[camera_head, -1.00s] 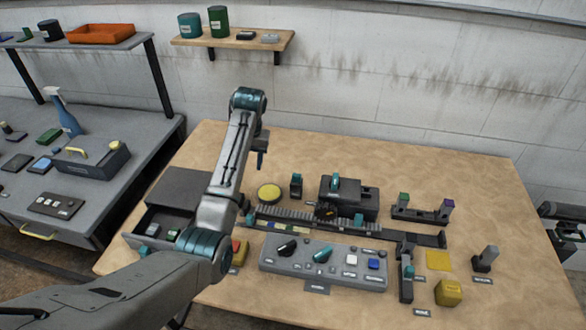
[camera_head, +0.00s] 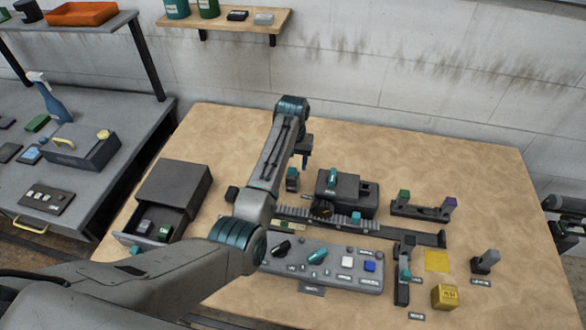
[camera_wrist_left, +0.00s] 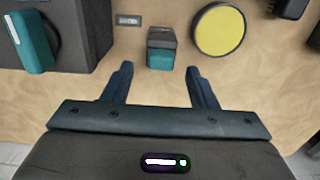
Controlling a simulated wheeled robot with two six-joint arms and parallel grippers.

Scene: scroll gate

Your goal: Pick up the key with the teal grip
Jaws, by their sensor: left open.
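A small dark holder with a teal grip (camera_head: 292,173) stands on the wooden table just behind my left arm; it looks like the key with the teal grip. In the left wrist view this teal grip (camera_wrist_left: 160,58) lies just beyond my left gripper's fingertips, roughly centred between them. My left gripper (camera_wrist_left: 158,72) is open and empty, and in the head view (camera_head: 305,160) it hangs above the table near the holder. A second teal piece (camera_head: 332,176) stands on a dark box, and it shows at the upper left of the wrist view (camera_wrist_left: 32,40). My right gripper is out of view.
A yellow disc (camera_wrist_left: 219,30) lies right of the grip; my arm hides it in the head view. A toothed rail (camera_head: 380,230), a control panel (camera_head: 340,277) and a yellow cube (camera_head: 445,297) stand in front. An open drawer (camera_head: 155,222) is at left.

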